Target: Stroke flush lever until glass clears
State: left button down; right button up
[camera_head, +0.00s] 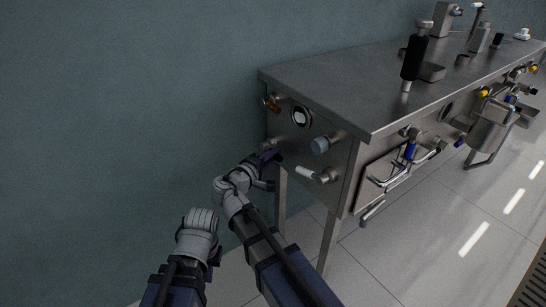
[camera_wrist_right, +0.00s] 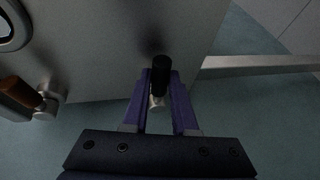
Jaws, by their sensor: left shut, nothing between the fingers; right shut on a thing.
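A steel bench unit (camera_head: 330,85) stands against the wall. On its end panel is a round glass (camera_head: 300,117) with a pale face and dark rim; its edge also shows in the right wrist view (camera_wrist_right: 12,25). My right gripper (camera_head: 268,158) is at the lower left of this panel. In the right wrist view its purple fingers are shut on a black-ended lever (camera_wrist_right: 160,76) on a metal stem. No label shows that it is the flush lever. My left gripper (camera_head: 215,256) is low, away from the panel, with its fingertips mostly hidden by its wrist.
A brown-handled valve (camera_head: 271,104) is left of the glass, also in the right wrist view (camera_wrist_right: 20,95). A blue-grey knob (camera_head: 321,145) and a white-handled valve (camera_head: 309,172) stick out to the right. Bench legs (camera_head: 329,242) stand below; the floor in front is clear.

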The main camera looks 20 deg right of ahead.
grip_shut()
dwell(0.9)
